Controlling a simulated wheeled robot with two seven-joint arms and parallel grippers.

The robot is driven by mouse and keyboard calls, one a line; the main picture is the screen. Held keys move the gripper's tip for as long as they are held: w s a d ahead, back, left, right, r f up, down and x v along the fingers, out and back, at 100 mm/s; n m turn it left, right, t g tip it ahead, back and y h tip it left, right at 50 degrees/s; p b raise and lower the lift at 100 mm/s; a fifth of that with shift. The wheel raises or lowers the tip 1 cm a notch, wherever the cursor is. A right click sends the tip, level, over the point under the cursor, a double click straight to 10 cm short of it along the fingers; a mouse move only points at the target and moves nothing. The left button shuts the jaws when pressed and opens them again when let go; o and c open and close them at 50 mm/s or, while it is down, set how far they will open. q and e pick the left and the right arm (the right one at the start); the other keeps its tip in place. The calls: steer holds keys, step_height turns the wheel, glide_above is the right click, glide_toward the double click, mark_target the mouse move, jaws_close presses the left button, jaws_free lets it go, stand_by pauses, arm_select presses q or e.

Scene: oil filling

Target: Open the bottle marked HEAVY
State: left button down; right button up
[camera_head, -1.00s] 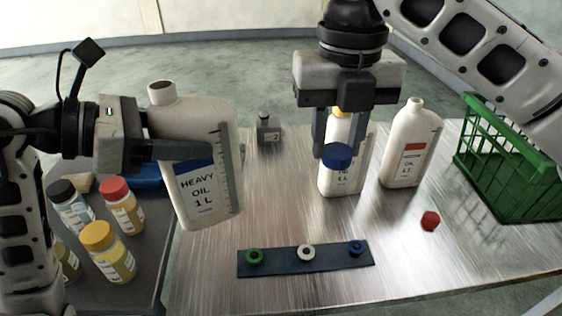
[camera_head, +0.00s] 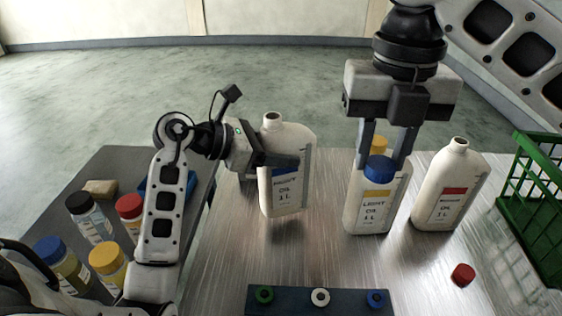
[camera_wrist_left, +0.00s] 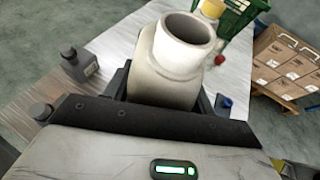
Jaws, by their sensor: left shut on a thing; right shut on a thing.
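The bottle marked HEAVY (camera_head: 285,195) is white with a blue label and has no cap on its neck. My left gripper (camera_head: 284,161) is shut around its upper body from the left and holds it nearly upright; I cannot tell whether its base touches the table. The left wrist view shows its open mouth (camera_wrist_left: 188,30). My right gripper (camera_head: 382,160) points down and is shut on a blue cap (camera_head: 378,170), in front of the bottle marked LIGHT (camera_head: 370,217). The LIGHT bottle has a yellow label and a yellow cap (camera_head: 381,143) partly hidden behind.
An uncapped red-label bottle (camera_head: 447,195) stands to the right, with a red cap (camera_head: 463,274) near it. A green crate (camera_head: 540,235) is at the right edge. A dark strip with rings (camera_head: 290,301) lies in front. Several small jars stand on the grey surface (camera_head: 135,165) at left.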

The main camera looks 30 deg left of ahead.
arm_select(q)
steer(key=shift+w+f, duration=0.2)
steer(key=shift+w, duration=0.05)
steer(key=f, duration=0.3)
steer(key=shift+w+f+p, duration=0.25)
steer(key=shift+f+p, duration=0.05)
steer(key=shift+f, duration=0.1)
steer(key=shift+f, duration=0.15)
steer(key=c, duration=0.5)
jaws_free()
